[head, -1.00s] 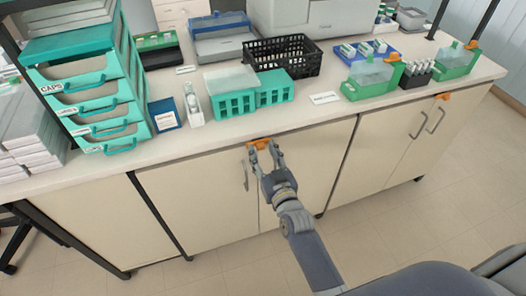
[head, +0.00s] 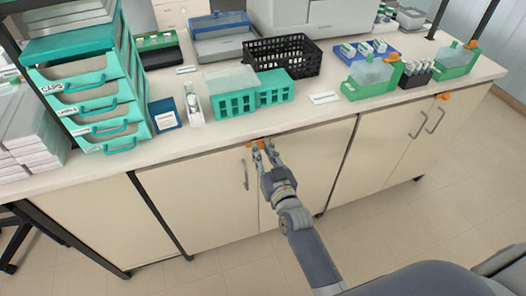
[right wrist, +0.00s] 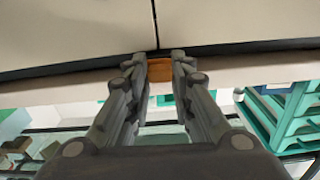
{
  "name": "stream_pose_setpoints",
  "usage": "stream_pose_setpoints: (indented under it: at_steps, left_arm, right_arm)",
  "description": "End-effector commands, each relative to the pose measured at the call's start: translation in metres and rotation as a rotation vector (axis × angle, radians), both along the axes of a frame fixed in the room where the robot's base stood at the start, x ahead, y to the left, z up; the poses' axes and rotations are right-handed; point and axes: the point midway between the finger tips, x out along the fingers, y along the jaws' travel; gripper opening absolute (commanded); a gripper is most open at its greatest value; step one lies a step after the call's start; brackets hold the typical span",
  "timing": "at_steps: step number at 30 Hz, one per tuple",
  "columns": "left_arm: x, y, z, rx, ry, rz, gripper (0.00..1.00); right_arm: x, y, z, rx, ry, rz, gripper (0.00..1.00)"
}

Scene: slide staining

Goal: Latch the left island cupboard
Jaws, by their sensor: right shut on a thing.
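The left island cupboard (head: 203,198) has two pale doors under the counter, and they look closed. An orange latch (head: 250,144) sits at the top of the seam between the doors, just under the counter edge. My right gripper (head: 264,145) is at the latch, shut on it. In the right wrist view the latch (right wrist: 160,70) shows between the two fingertips (right wrist: 160,62). The fingers hide part of the latch in the head view, so its exact turn is hard to tell. My left gripper is out of view.
A second cupboard (head: 395,150) to the right has its own orange latch (head: 443,96). The counter (head: 325,112) above carries teal drawers (head: 95,90), teal racks (head: 236,102) and a black basket (head: 283,57). The floor in front is clear.

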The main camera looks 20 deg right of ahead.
Motion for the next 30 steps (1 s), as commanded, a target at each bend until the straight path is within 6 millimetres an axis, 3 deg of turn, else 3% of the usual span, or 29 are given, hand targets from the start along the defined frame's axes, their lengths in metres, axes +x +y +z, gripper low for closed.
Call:
stream_pose_setpoints:
  at_steps: [8,30]
  left_arm:
    - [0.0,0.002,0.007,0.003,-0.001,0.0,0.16]
    - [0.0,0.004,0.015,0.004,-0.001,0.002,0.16]
  right_arm:
    - [0.0,0.0,0.001,0.173,0.006,0.0,0.0]
    - [0.0,0.0,0.0,0.873,0.03,0.0,0.0]
